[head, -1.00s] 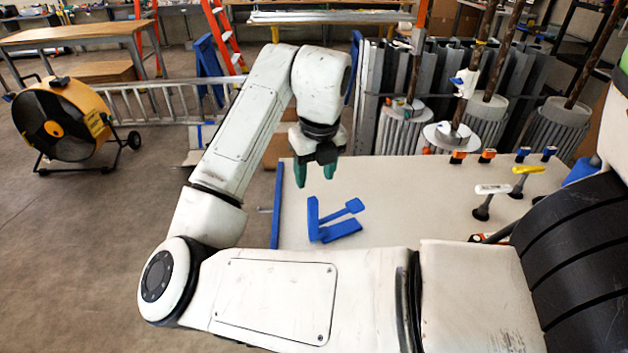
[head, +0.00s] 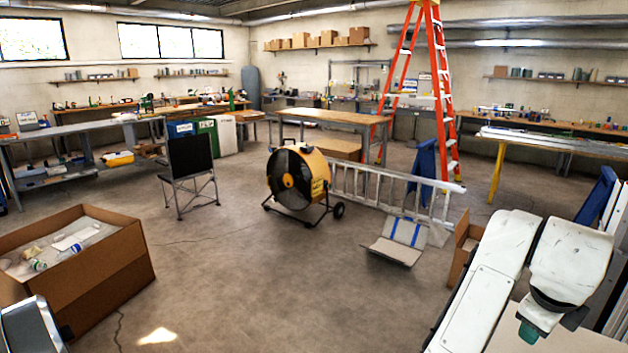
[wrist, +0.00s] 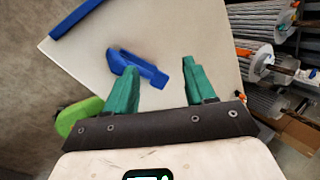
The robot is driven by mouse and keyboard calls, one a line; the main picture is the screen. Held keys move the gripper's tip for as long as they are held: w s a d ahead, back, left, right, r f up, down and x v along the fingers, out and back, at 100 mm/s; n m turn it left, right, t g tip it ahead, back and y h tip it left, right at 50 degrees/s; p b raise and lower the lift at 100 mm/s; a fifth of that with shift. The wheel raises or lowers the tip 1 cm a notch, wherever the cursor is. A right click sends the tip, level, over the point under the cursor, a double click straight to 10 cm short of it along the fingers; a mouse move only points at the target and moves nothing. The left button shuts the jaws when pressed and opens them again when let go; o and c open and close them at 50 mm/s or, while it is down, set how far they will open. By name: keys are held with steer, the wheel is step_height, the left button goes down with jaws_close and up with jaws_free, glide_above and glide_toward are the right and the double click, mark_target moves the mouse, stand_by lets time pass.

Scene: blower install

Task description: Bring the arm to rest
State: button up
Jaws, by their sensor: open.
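A yellow drum fan (head: 297,180) stands mid-floor, with a ladder (head: 395,192) lying beside it. An orange stepladder (head: 440,85) stands behind. An open cardboard box (head: 95,285) is at lower left and a black chair (head: 190,165) behind it. The middle floor is clear.

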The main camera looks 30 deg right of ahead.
steer(key=w+a+f+n+t, duration=0.2)
steer(key=w+a+f+n, duration=0.15)
steer(key=n, duration=0.65)
steer(key=w+a+f+n+t, duration=0.15)
steer(key=a+f+n, duration=0.35)
steer(key=n, duration=0.6)
steer(key=s+a+f+n+y, duration=0.2)
steer(key=a+f+n+y, duration=0.1)
steer(key=a+f+n, duration=0.5)
steer(key=s+a+f+n+y, duration=0.2)
steer(key=a+f+n, duration=0.3)
steer(key=a, duration=0.5)
steer(key=s+f+n+g, duration=0.1)
steer(key=s+f+g, duration=0.3)
steer(key=s, duration=0.7)
steer(key=shift+s+f, duration=0.35)
steer(key=shift+f, duration=0.35)
steer(key=shift+c, duration=0.3)
